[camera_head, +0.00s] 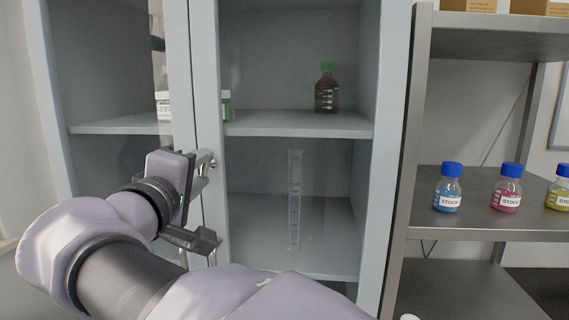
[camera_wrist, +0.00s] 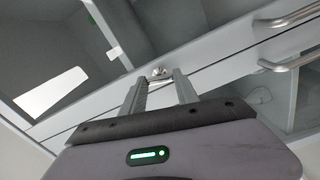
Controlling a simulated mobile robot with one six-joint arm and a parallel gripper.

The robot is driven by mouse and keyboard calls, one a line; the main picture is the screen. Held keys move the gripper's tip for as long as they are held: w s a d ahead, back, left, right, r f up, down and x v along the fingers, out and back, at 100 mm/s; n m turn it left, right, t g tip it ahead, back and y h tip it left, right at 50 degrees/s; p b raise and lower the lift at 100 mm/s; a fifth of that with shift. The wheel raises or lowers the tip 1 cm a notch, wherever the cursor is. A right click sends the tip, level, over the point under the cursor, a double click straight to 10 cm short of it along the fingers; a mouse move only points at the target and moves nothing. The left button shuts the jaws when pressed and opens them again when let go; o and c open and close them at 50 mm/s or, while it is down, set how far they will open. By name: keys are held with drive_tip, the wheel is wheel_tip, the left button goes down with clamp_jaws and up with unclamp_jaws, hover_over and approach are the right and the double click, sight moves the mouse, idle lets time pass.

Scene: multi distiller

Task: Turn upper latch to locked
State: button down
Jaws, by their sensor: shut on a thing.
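The upper latch is a small silver metal knob (camera_head: 208,160) on the meeting stiles of the grey cabinet doors. It also shows in the wrist view as a round metal piece (camera_wrist: 158,73) between my fingertips. My gripper (camera_head: 201,168) is at the door seam, left of centre in the head view. In the wrist view its two grey fingers (camera_wrist: 159,82) lie on either side of the latch and are closed on it. My gripper and wrist hide part of the latch in the head view, and I cannot tell its turned position.
The cabinet's glass doors (camera_head: 207,75) appear closed. Two metal bar handles show in the wrist view, one upper (camera_wrist: 298,15) and one lower (camera_wrist: 300,62). Inside are a brown bottle (camera_head: 326,92) and a clear cylinder (camera_head: 294,200). A metal rack (camera_head: 480,235) with stock bottles stands right.

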drive_tip(key=shift+n+p, duration=0.4)
drive_tip(key=shift+n, duration=1.1)
drive_tip(key=c, duration=0.9)
unclamp_jaws()
drive_tip(key=shift+s, duration=0.1)
drive_tip(key=s+p, duration=0.1)
drive_tip(key=s, duration=0.4)
drive_tip(key=s+a+p, duration=0.1)
drive_tip(key=s, duration=0.5)
drive_tip(key=s+p, duration=0.1)
drive_tip(key=s, duration=0.5)
drive_tip(key=shift+s+a, duration=0.1)
drive_tip(key=shift+a, duration=0.1)
